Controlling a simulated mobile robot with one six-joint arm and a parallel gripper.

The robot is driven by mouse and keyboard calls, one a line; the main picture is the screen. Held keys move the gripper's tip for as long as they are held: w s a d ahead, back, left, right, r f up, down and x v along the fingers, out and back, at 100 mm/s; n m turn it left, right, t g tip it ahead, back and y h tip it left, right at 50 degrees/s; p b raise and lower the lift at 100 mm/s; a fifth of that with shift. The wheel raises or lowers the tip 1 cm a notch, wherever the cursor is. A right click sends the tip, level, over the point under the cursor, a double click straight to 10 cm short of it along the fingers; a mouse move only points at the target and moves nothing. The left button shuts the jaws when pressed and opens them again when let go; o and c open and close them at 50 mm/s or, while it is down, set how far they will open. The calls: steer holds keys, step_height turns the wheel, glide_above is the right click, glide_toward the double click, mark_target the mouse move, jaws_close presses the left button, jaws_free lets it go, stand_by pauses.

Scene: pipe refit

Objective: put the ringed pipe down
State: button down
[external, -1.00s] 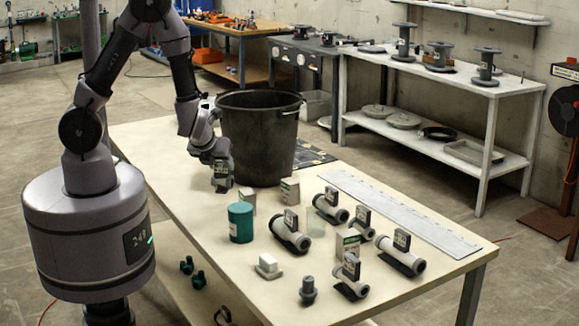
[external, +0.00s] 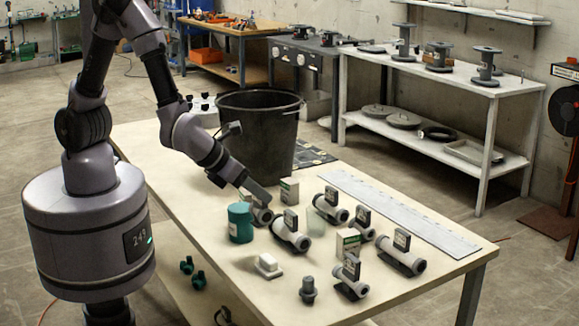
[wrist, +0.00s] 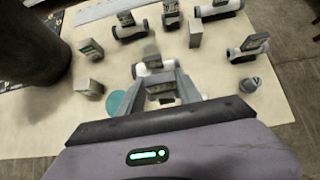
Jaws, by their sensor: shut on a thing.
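My gripper (external: 258,200) reaches down over the table beside the teal can (external: 240,222). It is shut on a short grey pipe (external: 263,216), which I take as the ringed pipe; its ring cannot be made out. In the wrist view the fingers of my gripper (wrist: 164,92) close on a grey and dark piece, partly hidden between them. The held pipe is at or just above the table; I cannot tell if it touches. Another pipe with a dark upright tag (external: 291,236) lies close to its right, and also shows just beyond the fingers (wrist: 153,69).
Several more tagged pipes, such as one at the right end (external: 401,254), lie on the table (external: 215,285). A small white box (external: 289,191) stands behind my gripper, and a black bucket (external: 258,135) behind that. A white block (external: 268,264) and grey fitting (external: 308,290) are nearer the front.

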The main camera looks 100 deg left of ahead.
steer(key=d+m+t+h+b, duration=0.15)
steer(key=d+m, duration=0.25)
steer(key=d, duration=0.8)
step_height(320, 180, up, 21)
steer(key=m+t+h+p, duration=0.1)
steer(key=m+h+p, duration=0.5)
steer(key=p, duration=0.5)
glide_above(295, 138)
steer(key=s, duration=0.2)
steer(key=shift+n+y, duration=0.4)
steer(key=shift+y, duration=0.15)
steer(key=f+b, duration=0.2)
steer(key=f, duration=0.5)
steer(key=s+a+f+b, duration=0.1)
steer(key=f+b, duration=0.1)
steer(key=f, duration=0.5)
steer(key=s+f+b, duration=0.1)
steer(key=f+b, duration=0.1)
steer(key=f, duration=0.5)
steer(key=shift+s+a+f, duration=0.1)
steer(key=shift+s+a, duration=0.1)
steer(key=shift+s, duration=0.05)
